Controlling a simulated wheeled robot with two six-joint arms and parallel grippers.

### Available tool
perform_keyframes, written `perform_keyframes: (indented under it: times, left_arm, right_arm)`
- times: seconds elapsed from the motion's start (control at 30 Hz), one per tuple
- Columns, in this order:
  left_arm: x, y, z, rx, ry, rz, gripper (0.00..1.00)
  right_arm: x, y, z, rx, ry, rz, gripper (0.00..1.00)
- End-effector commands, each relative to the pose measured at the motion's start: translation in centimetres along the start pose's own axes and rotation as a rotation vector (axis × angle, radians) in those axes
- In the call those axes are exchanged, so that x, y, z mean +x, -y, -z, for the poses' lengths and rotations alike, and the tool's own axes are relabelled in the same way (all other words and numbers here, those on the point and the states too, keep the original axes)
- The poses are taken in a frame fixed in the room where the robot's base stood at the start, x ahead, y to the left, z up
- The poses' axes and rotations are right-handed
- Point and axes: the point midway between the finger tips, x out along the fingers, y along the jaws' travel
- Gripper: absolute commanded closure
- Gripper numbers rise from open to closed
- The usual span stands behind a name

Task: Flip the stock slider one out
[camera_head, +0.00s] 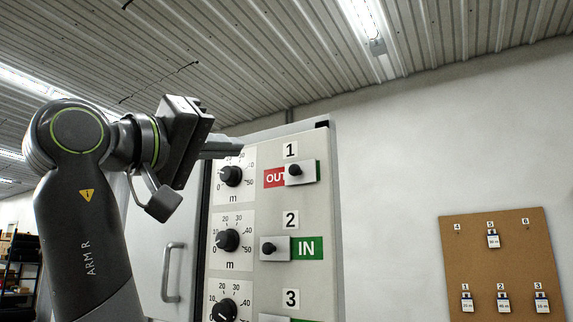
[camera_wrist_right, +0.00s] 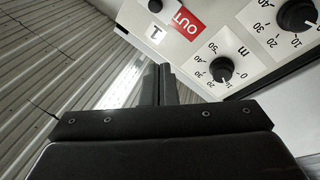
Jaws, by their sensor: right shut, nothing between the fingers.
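Stock slider one (camera_head: 301,172) is on the pale cabinet panel under the label 1. Its plate with a black knob sits to the right, and the red OUT field (camera_head: 273,178) shows at its left. In the right wrist view the OUT field (camera_wrist_right: 186,21) and part of the slider's knob (camera_wrist_right: 155,6) show near the top edge, upside down. My right gripper (camera_head: 236,147) is shut and empty, at the upper left of slider one, near the top dial. Its closed fingers (camera_wrist_right: 160,72) show apart from the knob in the wrist view. My left gripper is not in view.
Slider two (camera_head: 275,249) sits left with green IN showing; slider three is cut off below. Black dials (camera_head: 228,240) line the panel's left column. A cabinet door handle (camera_head: 172,272) is further left. A cork board (camera_head: 503,262) with numbered tags hangs at right.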

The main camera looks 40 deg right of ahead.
Motion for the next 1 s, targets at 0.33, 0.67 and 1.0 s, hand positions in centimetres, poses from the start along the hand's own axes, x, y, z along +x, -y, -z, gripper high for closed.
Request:
perform_keyframes:
  times: [0.33, 0.67, 1.0]
  left_arm:
    - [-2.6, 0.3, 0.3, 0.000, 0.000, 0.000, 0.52]
    - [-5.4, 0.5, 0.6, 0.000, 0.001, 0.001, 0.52]
    - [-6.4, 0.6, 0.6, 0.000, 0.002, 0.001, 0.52]
  right_arm:
    - [4.6, -0.7, 0.4, 0.000, 0.006, -0.007, 1.00]
    - [9.8, -0.4, -0.4, 0.002, -0.001, -0.003, 1.00]
    - [8.8, -0.4, -3.1, 0.003, 0.000, -0.004, 1.00]
